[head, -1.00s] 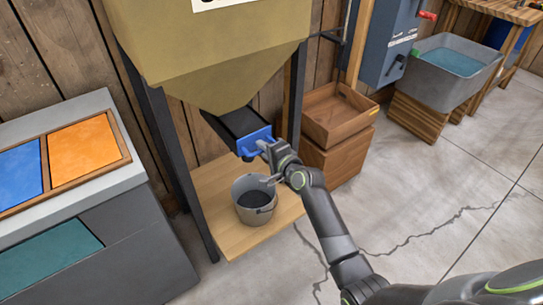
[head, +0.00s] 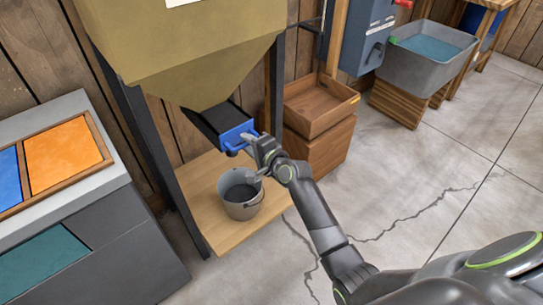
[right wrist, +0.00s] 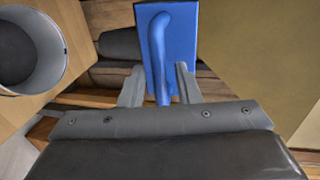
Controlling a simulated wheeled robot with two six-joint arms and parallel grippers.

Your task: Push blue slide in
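The blue slide (head: 236,134) is the blue front with a handle on a dark tray that sticks out under the tan hopper (head: 190,60). My right gripper (head: 254,143) is at the slide's front, beside its handle. In the right wrist view, the blue handle (right wrist: 158,45) reaches down between the two fingers of the right gripper (right wrist: 160,85). The fingers stand apart, with a gap on each side of the handle. My left gripper is not in view.
A grey bucket (head: 241,193) with dark contents stands on the wooden shelf (head: 218,236) below the slide. Wooden crates (head: 318,108) stand to the right. A grey cabinet (head: 90,240) is at the left. Open floor lies at the right.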

